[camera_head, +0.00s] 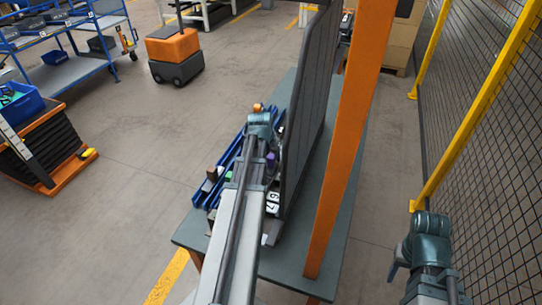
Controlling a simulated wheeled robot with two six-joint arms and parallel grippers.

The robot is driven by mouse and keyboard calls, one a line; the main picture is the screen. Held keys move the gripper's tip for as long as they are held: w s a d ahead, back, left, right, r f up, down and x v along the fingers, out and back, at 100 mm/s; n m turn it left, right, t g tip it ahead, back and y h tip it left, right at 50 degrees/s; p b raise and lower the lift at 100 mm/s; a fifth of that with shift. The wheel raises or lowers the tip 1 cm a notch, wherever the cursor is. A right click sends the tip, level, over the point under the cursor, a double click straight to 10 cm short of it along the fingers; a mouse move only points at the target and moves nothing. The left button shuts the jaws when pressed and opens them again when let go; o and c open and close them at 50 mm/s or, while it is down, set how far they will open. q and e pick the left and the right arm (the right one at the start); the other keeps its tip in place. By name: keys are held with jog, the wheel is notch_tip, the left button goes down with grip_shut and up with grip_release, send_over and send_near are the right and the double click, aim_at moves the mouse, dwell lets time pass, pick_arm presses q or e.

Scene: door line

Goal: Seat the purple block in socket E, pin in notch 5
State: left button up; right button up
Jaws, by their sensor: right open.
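A small purple patch (271,160), probably the purple block, shows just right of my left arm, among parts beside the dark upright panel. My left gripper (259,119) is over the far part of the parts row on the table. Its wrist hides its fingers and anything between them. My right gripper (399,259) is off the table's right side, over the floor, open and apart from the parts. A white plate with dark figures (272,201) lies beside my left arm. I cannot make out socket E or notch 5; my arm covers much of this area.
The dark panel (309,105) and an orange post (347,145) rise from the grey table (318,253). Blue rails (226,165) holding small parts lie left of my arm. A yellow-framed mesh fence (490,125) stands at right. Open floor lies left of the table.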

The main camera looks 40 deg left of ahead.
pick_arm(q)
jog(key=shift+o, duration=1.4)
jog(key=shift+r, duration=0.15)
jog(key=p+v, duration=1.2)
jog(key=v, duration=0.1)
jog(key=shift+r+p, duration=0.25)
jog(key=shift+p, duration=0.1)
